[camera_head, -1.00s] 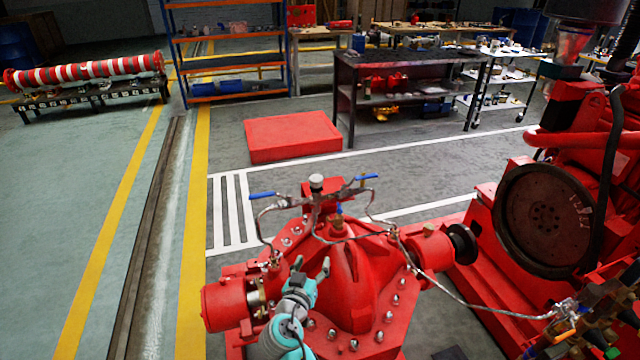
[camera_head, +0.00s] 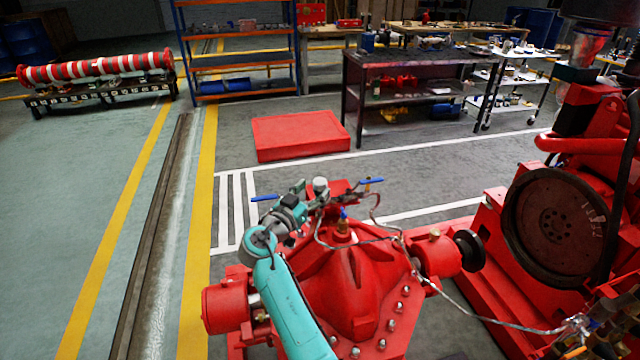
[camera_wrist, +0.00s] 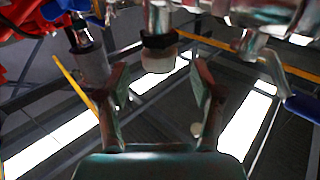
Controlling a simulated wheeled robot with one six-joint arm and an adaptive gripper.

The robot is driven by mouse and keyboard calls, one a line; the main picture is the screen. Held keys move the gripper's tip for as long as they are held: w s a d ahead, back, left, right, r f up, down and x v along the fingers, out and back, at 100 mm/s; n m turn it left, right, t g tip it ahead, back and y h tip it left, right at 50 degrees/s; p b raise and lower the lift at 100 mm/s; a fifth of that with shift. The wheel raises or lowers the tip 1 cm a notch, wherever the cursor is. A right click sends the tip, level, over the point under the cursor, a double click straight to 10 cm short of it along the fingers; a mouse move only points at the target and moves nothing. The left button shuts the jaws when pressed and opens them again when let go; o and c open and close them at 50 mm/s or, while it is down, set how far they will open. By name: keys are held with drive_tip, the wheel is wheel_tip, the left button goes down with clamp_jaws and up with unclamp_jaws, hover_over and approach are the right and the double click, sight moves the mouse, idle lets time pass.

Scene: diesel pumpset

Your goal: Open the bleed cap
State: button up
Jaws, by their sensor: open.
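A red pump casing (camera_head: 345,270) carries thin pipework on top. A pale round cap (camera_head: 320,184) stands on this pipework, and nothing marks it as the bleed cap. A brass fitting with a blue top (camera_head: 343,215) rises from the casing below it. My gripper (camera_head: 310,193) is at the left side of the pale cap in the head view, partly covering the pipework. In the wrist view my gripper (camera_wrist: 160,68) is open and empty. A pale cylindrical end (camera_wrist: 159,60) with a dark band lies ahead between the fingertips; contact cannot be told.
Blue valve handles (camera_head: 371,181) and (camera_head: 264,198) flank the cap closely. In the wrist view a grey cylinder (camera_wrist: 90,66) is left of the fingers and a blue handle (camera_wrist: 301,108) is right. A red engine (camera_head: 580,150) stands at the right.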

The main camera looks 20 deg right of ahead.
sight(316, 187)
drive_tip(key=shift+x, duration=2.05)
drive_tip(key=c, duration=1.2)
